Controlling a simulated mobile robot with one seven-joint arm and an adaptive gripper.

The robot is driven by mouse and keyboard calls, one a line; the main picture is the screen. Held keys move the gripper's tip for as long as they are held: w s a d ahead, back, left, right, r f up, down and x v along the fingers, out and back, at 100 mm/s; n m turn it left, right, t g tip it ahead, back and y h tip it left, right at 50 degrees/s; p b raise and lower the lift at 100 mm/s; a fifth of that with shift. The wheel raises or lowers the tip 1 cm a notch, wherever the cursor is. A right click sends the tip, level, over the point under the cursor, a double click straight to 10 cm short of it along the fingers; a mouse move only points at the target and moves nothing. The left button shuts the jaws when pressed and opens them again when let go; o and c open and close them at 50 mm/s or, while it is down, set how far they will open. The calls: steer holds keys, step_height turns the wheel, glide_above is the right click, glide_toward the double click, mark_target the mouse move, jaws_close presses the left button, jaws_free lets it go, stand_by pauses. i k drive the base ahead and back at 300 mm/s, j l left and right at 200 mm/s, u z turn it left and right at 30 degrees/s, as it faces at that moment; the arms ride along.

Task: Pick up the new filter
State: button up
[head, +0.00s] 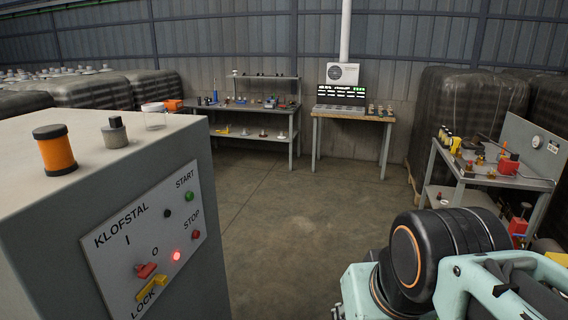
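An orange cylinder with a black cap (56,150) stands upright on top of the grey cabinet at the left. It looks like a filter, but no label shows that it is the new one. A smaller grey piece with a dark stem (115,133) stands to its right on the same top. My arm shows at the lower right, with a large black joint and pale green links. My gripper is not in view, so what it holds cannot be seen. Nothing of my arm touches the orange cylinder.
The grey cabinet (40,235) has a KLOFSTAL panel (150,235) with a lit red lamp. A workbench (250,105), a wooden table (350,115) and a tool cart (490,180) stand beyond. The middle floor is clear.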

mark_target(449, 136)
steer(key=i+z, duration=0.2)
steer(key=i, duration=0.35)
steer(key=i+j+z, duration=0.25)
steer(key=i, duration=0.3)
steer(key=i+z, duration=0.15)
steer(key=i, duration=1.1)
steer(key=i+z, duration=0.1)
steer(key=i, duration=1.1)
steer(key=i+j+z, duration=0.1)
steer(key=i+z, duration=0.2)
steer(key=i, duration=2.1)
steer(key=i+l+z, duration=0.1)
steer(key=i+z, duration=0.3)
steer(key=i+j+z, duration=0.1)
steer(key=i+z, duration=0.3)
steer(key=i, duration=0.2)
steer(key=i+l+z, duration=0.15)
steer(key=i+z, duration=0.15)
steer(key=i, duration=0.25)
steer(key=j+z, duration=0.3)
steer(key=i+j, duration=0.05)
